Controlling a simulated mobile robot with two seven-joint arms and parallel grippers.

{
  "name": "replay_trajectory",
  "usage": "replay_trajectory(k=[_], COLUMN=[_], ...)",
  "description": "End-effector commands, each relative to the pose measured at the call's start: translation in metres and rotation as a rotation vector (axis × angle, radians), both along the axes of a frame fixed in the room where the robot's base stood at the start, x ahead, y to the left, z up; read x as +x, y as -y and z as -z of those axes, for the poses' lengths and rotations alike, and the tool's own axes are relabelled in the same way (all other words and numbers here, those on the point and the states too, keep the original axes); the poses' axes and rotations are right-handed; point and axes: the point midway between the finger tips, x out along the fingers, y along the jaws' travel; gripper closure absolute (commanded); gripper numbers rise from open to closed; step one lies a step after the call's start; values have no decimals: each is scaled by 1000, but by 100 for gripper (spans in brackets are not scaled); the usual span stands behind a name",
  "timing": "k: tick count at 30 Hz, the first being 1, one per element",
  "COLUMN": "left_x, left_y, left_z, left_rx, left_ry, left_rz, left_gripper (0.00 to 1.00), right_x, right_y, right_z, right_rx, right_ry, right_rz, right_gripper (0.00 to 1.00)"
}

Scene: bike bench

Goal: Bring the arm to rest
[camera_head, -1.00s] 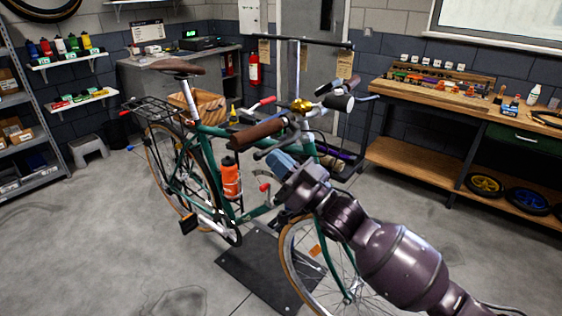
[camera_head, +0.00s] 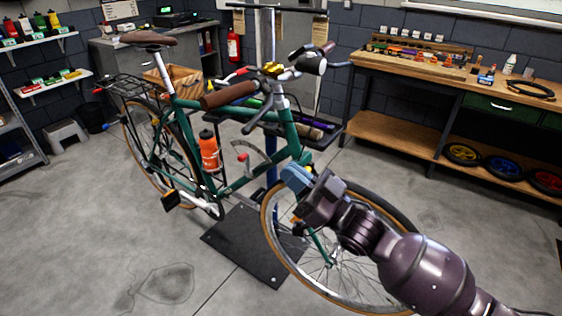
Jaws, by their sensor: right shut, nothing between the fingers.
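My right arm (camera_head: 420,270) comes in from the lower right, in front of the bicycle's front wheel. My right gripper (camera_head: 290,180) is at the arm's end, with blue fingers that are shut and empty. In the picture it overlaps the lower front of the green bicycle (camera_head: 240,178), near the fork. I cannot tell whether it touches the bicycle. The arm hides part of the front wheel (camera_head: 275,240). My left gripper is not in view.
The bicycle stands on a repair stand with a dark base plate (camera_head: 250,245). A wooden workbench (camera_head: 400,75) with tools stands at the back right, wheels (camera_head: 505,167) on its lower shelf. A grey step stool (camera_head: 66,133) is at the left. The front left floor is clear.

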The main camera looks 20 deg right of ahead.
Motion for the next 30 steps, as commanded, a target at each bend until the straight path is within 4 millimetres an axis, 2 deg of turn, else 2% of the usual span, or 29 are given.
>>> replay_trajectory(k=[19, 23, 27, 30], left_x=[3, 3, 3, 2], left_y=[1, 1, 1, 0], left_z=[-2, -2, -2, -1], left_rx=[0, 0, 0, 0], left_ry=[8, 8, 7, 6], left_rz=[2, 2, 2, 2], left_gripper=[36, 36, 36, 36], right_x=[-3, 4, 20, 28], right_y=[2, 2, 9, 17], right_z=[3, 13, 26, 43], right_rx=[-15, -98, -220, -290], right_ry=[6, -8, -29, -70], right_rz=[12, 71, 173, 257], right_gripper=[100, 100, 100, 100])
